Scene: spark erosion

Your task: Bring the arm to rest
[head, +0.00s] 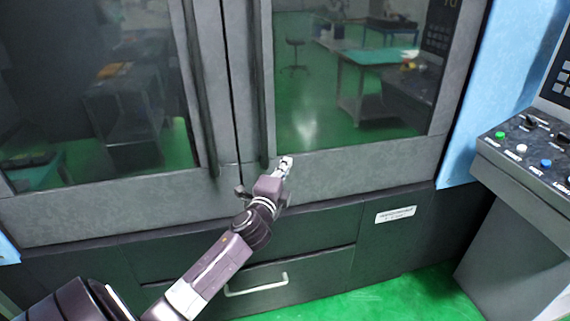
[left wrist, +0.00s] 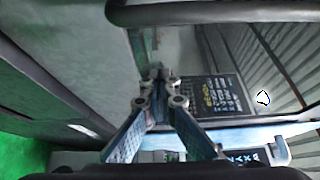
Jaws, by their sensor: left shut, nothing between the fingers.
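My left arm comes in from the lower left in the head view. Its gripper (head: 286,163) is in front of the grey machine doors (head: 350,155), just right of where the two doors meet. In the left wrist view the gripper fingers (left wrist: 158,78) come together at their tips and hold nothing. Whether the gripper touches the door cannot be told. My right gripper is in neither view.
A control panel (head: 518,150) with coloured buttons stands at the right. Vertical door handles (head: 262,80) run down near the gripper. A drawer handle (head: 256,287) is below the arm. Green floor (head: 400,300) is clear at the lower right.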

